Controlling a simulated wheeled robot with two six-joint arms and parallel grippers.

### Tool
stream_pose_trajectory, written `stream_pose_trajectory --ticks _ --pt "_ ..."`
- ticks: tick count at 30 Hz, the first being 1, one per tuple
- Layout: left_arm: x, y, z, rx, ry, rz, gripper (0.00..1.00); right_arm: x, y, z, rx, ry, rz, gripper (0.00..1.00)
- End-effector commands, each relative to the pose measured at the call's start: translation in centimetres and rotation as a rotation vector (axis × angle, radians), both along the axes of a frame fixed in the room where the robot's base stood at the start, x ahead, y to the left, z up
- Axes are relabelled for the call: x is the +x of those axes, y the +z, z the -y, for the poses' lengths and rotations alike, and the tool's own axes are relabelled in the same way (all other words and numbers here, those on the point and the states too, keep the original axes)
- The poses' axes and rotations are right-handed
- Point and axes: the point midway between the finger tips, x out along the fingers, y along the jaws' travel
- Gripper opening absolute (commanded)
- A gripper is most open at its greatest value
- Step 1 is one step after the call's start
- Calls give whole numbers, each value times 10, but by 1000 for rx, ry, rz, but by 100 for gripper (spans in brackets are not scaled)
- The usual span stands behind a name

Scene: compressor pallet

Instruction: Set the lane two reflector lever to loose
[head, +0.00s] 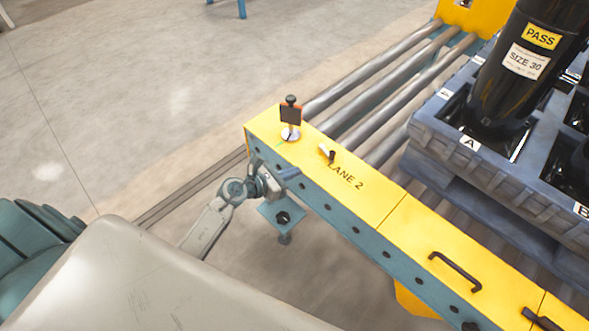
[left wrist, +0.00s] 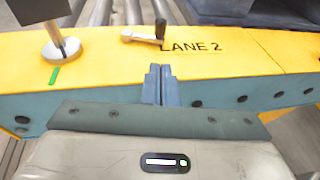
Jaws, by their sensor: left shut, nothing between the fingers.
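The lane two reflector (head: 291,114) is a small dark plate with an orange edge on a post with a round pale base, on the yellow rail top. In the left wrist view its base (left wrist: 62,50) shows beside a green mark. A small pale lever (head: 325,151) with an upright black knob lies beside the "LANE 2" lettering; it also shows in the left wrist view (left wrist: 142,38), pointing right toward the knob. My left gripper (head: 293,173) is shut and empty at the rail's near side, its fingertips (left wrist: 160,70) just short of the lever in the picture, apart from it. My right gripper is not in view.
The yellow-topped rail (head: 390,226) runs diagonally, with a black handle (head: 455,268) farther right. Metal rollers (head: 370,75) lie behind it. A blue pallet (head: 425,150) holds a black compressor (head: 505,90) at right. Open floor lies to the left.

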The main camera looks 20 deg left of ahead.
Motion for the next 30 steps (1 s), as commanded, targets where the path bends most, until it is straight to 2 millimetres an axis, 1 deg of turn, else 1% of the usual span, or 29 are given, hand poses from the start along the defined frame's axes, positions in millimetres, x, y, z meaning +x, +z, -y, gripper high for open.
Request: stream_pose_trajectory --ticks 1,9,11,15,21,30 --pt "10 -2 6 -3 1 3 0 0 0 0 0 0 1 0" --pt "58 -18 35 -3 1 1 0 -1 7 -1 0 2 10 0" --pt "67 -17 40 -3 -1 2 0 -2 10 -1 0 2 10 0" --pt "83 -16 50 0 0 2 0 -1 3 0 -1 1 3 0" --pt "92 -16 55 1 0 0 0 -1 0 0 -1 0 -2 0" --pt "93 -17 56 1 0 0 0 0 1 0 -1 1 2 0"
